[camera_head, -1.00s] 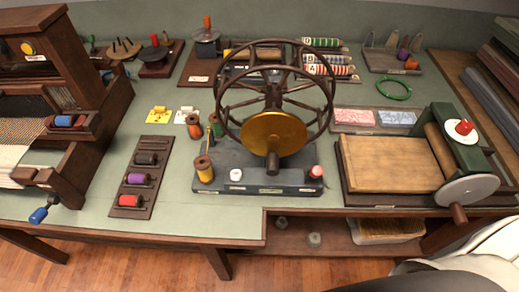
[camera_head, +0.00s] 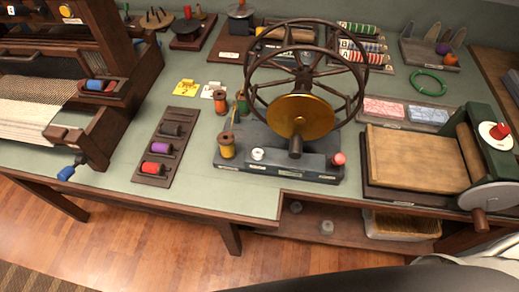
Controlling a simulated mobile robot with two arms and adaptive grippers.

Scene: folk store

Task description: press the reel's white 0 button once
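The reel (camera_head: 300,116) stands in the middle of the table, a dark wheel with a brass disc on a grey base. Its white button (camera_head: 257,154) is on the front left of the base; the 0 mark is too small to read. A red knob (camera_head: 338,159) is at the base's right end. Neither of my grippers is in view. Nothing covers the white button.
A rack of coloured shuttles (camera_head: 165,148) lies left of the reel, and a loom (camera_head: 75,80) stands farther left. A wooden-bed press (camera_head: 415,158) is on the right. The table's front edge (camera_head: 220,211) is clear. A shelf with a basket (camera_head: 400,226) is below.

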